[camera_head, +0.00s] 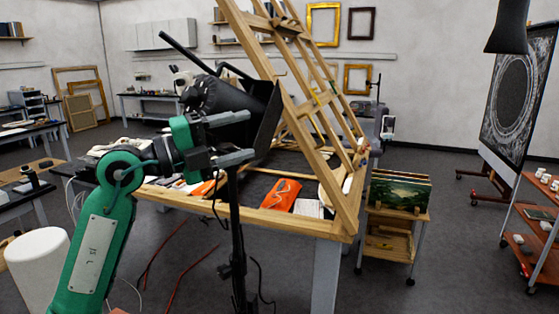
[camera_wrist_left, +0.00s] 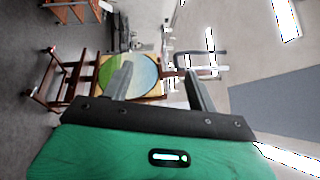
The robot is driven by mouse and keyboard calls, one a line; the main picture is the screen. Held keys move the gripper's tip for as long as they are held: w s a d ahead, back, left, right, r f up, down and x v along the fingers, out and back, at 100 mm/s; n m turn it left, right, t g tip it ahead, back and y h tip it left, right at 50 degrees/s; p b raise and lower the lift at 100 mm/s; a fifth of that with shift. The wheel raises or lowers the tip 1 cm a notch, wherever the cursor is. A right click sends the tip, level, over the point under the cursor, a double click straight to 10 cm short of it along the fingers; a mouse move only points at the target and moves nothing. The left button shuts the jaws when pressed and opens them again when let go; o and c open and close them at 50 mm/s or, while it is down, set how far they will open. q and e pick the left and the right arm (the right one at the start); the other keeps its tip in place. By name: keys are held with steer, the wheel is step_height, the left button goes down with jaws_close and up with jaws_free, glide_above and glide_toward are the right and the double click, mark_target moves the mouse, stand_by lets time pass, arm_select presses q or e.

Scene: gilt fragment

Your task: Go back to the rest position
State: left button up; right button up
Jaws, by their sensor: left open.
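My left gripper (camera_head: 248,136) is at the end of the green arm that comes in from the lower left. My right gripper is in neither view.
A black lamp (camera_head: 215,95) stands close by the gripper. Behind it are a wooden table (camera_head: 265,218) with a tall slanted wooden frame (camera_head: 300,110) and an orange item (camera_head: 282,194). A small cart (camera_head: 390,240) holds paintings to the right. Grey floor is open beyond it.

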arm_select(q)
steer(key=s+a+f+n+t+y, duration=0.3)
steer(key=a+f+n+t+y, duration=0.65)
steer(key=n+t, duration=0.95)
steer(key=s+a+f+n+g+y, duration=0.1)
steer(key=a+f+n+g+y, duration=0.25)
steer(key=f, duration=0.55)
steer(key=s+a+f+n+g+y, duration=0.25)
steer(key=f+n+y, duration=0.2)
steer(key=f, duration=0.35)
steer(key=s+a+f+n+g+y, duration=0.1)
steer(key=a+f+n+g+y, duration=0.35)
steer(key=f, duration=0.45)
steer(key=s+d+f+g+h, duration=0.2)
steer(key=s+f+g, duration=0.5)
steer(key=s+f, duration=0.5)
steer(key=s+d+f+g+h, duration=0.3)
steer(key=s+f+g, duration=0.5)
steer(key=s, duration=0.6)
step_height(320, 180, down, 30)
steer(key=m, duration=0.1)
steer(key=s+a+f, duration=0.1)
steer(key=s+f, duration=0.8)
steer(key=f, duration=0.2)
steer(key=s+a+f+g, duration=0.1)
steer(key=s+a+f, duration=0.1)
steer(key=s+f, duration=0.8)
steer(key=shift+s+a+f+y, duration=0.15)
steer(key=shift+a+f+y, duration=0.15)
steer(key=shift+f, duration=0.15)
